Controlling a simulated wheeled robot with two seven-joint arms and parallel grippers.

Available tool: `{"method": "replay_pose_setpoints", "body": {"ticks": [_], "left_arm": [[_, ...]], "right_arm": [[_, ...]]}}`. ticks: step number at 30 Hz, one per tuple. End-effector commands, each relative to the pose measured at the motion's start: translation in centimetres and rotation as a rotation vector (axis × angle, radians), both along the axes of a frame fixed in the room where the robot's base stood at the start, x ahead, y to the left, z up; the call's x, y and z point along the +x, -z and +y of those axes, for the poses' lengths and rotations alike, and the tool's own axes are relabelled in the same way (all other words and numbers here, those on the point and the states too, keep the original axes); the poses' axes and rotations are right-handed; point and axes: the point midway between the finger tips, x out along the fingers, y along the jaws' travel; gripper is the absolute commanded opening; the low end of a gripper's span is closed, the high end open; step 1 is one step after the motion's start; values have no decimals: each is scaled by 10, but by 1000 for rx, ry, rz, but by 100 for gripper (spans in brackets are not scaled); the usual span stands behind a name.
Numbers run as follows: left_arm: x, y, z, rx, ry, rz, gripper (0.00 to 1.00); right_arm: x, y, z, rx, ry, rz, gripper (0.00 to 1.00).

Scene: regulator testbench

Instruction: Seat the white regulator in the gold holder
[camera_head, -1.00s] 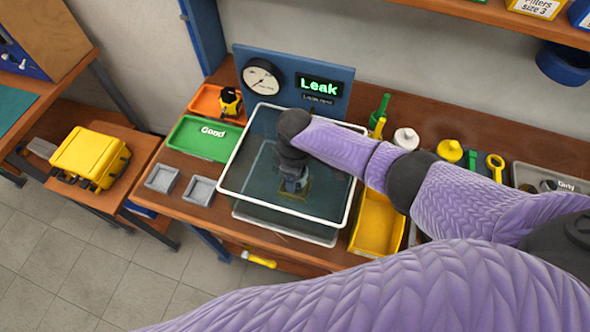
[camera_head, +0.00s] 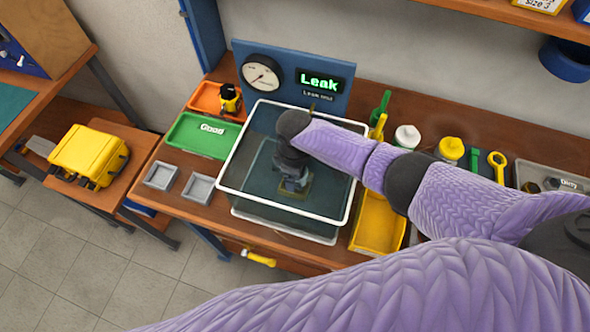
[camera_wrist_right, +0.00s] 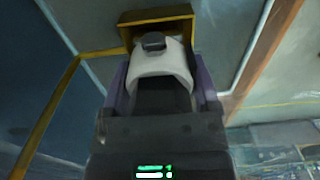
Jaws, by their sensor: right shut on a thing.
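The white regulator (camera_wrist_right: 163,62) is between the fingers of my right gripper (camera_wrist_right: 163,76) in the right wrist view, with a dark round part at its far end. The gold holder (camera_wrist_right: 125,38) is just beyond it, and the regulator's far end overlaps the holder's opening. I cannot tell whether it is fully seated. In the head view my right gripper (camera_head: 293,178) reaches down into the clear tank (camera_head: 222,190), above the gold holder (camera_head: 291,195) on its floor. The regulator is hidden there by the gripper and wrist. My left gripper is not in view.
A panel (camera_head: 330,103) with a gauge and a green "Leak" display stands behind the tank. A green "Good" tray (camera_head: 195,155), an orange tray (camera_head: 205,97) and grey boxes (camera_head: 162,176) lie to the left. A yellow bin (camera_head: 378,225) is close on the right.

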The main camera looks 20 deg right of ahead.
Motion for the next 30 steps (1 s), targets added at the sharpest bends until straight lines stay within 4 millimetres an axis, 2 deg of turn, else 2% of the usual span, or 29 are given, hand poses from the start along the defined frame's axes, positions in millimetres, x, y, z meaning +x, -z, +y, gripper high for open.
{"method": "replay_pose_setpoints", "body": {"ticks": [26, 27, 30], "left_arm": [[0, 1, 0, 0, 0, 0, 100], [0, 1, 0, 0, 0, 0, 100], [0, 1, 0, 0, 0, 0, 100]], "right_arm": [[0, 3, 0, 0, -1, -1, 0], [0, 3, 0, 0, -1, -1, 80], [0, 4, 0, 0, -1, -1, 100]]}}
